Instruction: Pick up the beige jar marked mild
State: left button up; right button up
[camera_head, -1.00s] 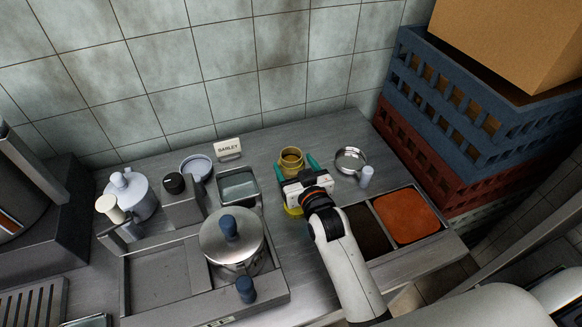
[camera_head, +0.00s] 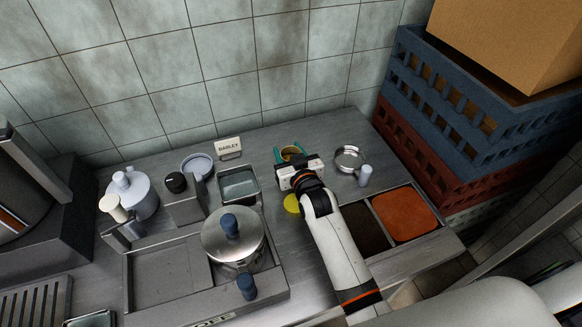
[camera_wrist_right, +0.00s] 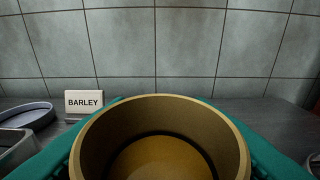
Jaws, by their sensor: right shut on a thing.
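The open beige-gold jar (camera_head: 291,150) is at the back middle of the steel counter, partly hidden by my right gripper. In the right wrist view the jar (camera_wrist_right: 232,130) fills the lower middle, its round mouth open and a dark ring inside. The green fingers of my right gripper (camera_head: 292,156) are shut on the jar, one on each side. No marking on the jar is readable. I cannot tell whether its base touches the counter. My left gripper is not in view.
A yellow disc (camera_head: 292,204) lies just in front of the gripper. A sign reading BARLEY (camera_head: 229,146) and a steel pan (camera_head: 239,184) are to the left. A round steel dish (camera_head: 350,157) and a small pale cylinder (camera_head: 365,175) are to the right. Stacked crates (camera_head: 450,110) stand far right.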

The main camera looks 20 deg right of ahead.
notch_tip(320, 180, up, 10)
jog(key=shift+r+b, duration=0.1)
jog(key=shift+b, duration=0.2)
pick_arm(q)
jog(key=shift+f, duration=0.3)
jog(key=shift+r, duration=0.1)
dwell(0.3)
